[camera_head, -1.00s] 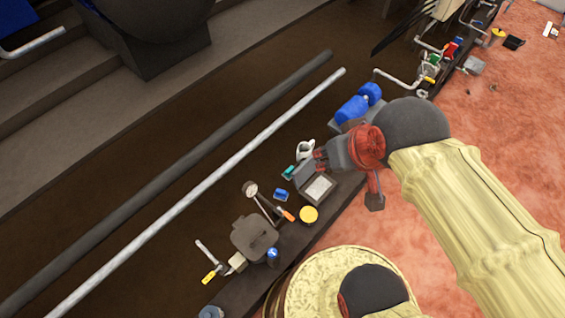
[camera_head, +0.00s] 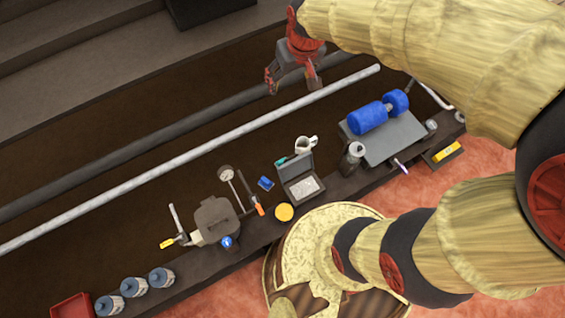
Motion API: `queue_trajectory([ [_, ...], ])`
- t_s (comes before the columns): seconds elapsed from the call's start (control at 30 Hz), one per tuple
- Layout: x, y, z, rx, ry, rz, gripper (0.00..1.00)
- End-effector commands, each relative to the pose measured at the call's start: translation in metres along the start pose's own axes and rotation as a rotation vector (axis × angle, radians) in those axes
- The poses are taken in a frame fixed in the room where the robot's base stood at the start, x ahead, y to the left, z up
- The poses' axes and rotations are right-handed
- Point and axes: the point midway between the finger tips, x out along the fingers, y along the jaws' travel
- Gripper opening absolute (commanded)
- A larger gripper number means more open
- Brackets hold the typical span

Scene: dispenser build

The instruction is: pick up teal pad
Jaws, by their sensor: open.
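The teal pad (camera_head: 281,161) is a small flat sliver on the dark bench, at the upper left edge of the open grey case (camera_head: 282,178), which partly hides it. My gripper (camera_head: 292,88) is above the pad in the picture, over the long pipes. Its two fingers are spread apart with nothing between them. It is apart from the pad.
A blue item (camera_head: 265,183) and a yellow disc (camera_head: 284,212) lie near the case. A grey bottle (camera_head: 352,157) and a blue-rollered machine (camera_head: 368,117) stand to the right. A dial gauge (camera_head: 226,174) is left. A pale pipe (camera_head: 200,158) runs behind.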

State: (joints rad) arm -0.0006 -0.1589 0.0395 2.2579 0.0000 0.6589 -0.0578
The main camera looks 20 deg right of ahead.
Motion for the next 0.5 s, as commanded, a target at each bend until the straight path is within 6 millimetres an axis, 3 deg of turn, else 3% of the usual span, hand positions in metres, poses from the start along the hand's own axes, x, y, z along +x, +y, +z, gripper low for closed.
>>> queue_trajectory([
  [0.23,0.08,0.002,-0.033,-0.023,-0.065,-0.005,0.68],
  [0.5,0.178,0.003,-0.05,-0.048,-0.126,-0.01,0.68],
])
